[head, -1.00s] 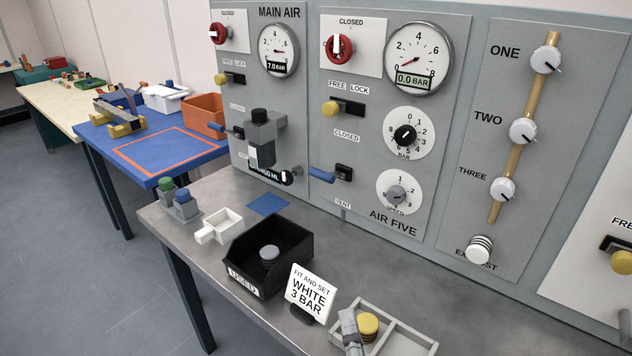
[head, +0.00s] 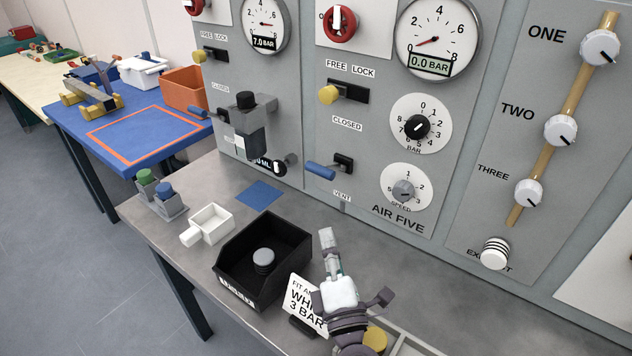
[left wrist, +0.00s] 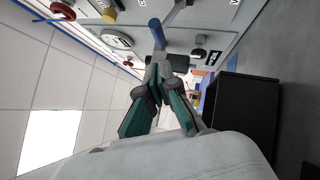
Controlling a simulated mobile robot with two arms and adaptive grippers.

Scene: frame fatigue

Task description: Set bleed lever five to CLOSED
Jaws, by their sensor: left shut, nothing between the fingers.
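Bleed lever five (head: 320,171) is a blue-handled lever on the AIR FIVE panel. Its handle points left and slightly down from a dark pivot block. The CLOSED label (head: 347,124) is above it and the VENT label (head: 342,197) below it. My left gripper (head: 327,236) is shut and empty, below the lever in the head view and in front of the panel. In the left wrist view, a blue handle (left wrist: 156,32) shows just beyond the shut fingertips (left wrist: 160,62); I cannot tell whether they touch. My right gripper is not in view.
A black bin (head: 230,245) with a grey puck, a white sign (head: 301,298) and a divided tray (head: 408,346) stand on the bench below the panel. A yellow-knobbed FREE/LOCK slide (head: 329,95) is above the lever. The setting dials (head: 417,127) are to its right.

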